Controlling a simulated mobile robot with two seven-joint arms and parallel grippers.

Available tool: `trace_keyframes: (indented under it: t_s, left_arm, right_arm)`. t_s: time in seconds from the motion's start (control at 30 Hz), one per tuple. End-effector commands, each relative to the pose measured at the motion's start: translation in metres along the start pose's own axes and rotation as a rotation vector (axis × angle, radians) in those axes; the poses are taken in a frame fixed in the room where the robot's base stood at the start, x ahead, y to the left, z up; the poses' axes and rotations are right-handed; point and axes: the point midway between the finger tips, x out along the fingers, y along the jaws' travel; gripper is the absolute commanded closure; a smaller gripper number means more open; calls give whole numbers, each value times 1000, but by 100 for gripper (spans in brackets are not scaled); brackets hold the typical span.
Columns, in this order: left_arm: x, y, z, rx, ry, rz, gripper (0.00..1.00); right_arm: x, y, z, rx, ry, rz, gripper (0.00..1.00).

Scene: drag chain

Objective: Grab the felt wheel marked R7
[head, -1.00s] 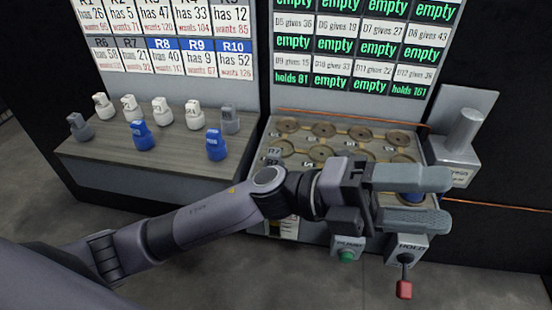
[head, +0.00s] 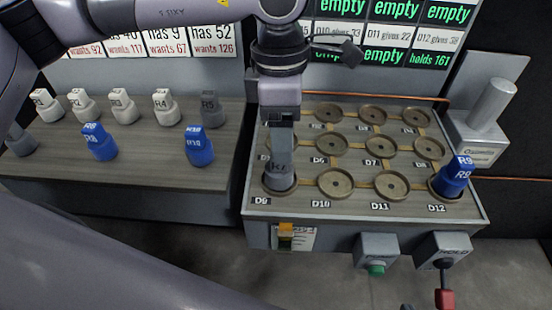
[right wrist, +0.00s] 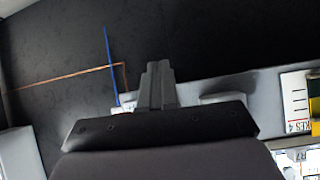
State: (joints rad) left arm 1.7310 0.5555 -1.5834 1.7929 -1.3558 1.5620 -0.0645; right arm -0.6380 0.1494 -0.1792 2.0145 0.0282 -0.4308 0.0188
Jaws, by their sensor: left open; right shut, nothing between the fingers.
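A grey wheel piece (head: 279,180) sits in the round seat marked D9, at the front left of the dock board (head: 360,208) in the head view. Its label is partly covered; an R shows, but I cannot read the digit. My left gripper (head: 281,143) points down from above, right over this piece, with its fingers at the top of it. It is open; one finger hides the other, and I cannot tell whether they touch the piece. My right gripper (right wrist: 158,84) shows in the right wrist view, shut and empty, away from the wheel pieces.
A blue R9 piece (head: 453,177) sits at D12. Other visible seats look empty. White, blue and grey pieces, including R10 (head: 199,148), stand on the left shelf (head: 140,170). A green button (head: 376,269) and red-handled lever (head: 445,298) are at the front right.

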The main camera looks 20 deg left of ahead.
Motion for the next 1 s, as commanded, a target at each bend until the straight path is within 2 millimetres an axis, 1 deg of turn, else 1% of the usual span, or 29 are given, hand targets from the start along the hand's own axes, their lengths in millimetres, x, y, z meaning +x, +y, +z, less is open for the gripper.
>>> trace_keyframes:
  t_s: [0.03,0.1,0.17,0.37,0.53,0.63,0.77,0.97,1.0]
  left_arm:
    - [-3,6,-6,-6,23,31,37]
    - [-6,11,-12,-12,45,57,37]
    - [-4,13,-14,-15,55,64,37]
    - [16,14,-13,-15,57,64,37]
    - [41,15,-9,-14,57,63,37]
    - [55,16,-9,-16,55,63,37]
    - [63,17,-10,-16,53,64,37]
    - [63,17,-10,-16,53,64,37]
    - [63,17,-10,-16,53,64,47]
  right_arm:
    - [1,0,1,0,1,0,100]
    - [1,0,1,1,1,-1,100]
    - [1,0,0,1,1,-1,100]
    - [0,0,-1,1,2,0,100]
    - [-2,0,-4,-1,5,1,100]
    - [-1,1,-4,-1,7,2,100]
    - [-1,2,-2,-1,3,4,100]
    - [-1,2,0,-1,-1,4,100]
    - [-1,2,0,-1,-1,4,100]
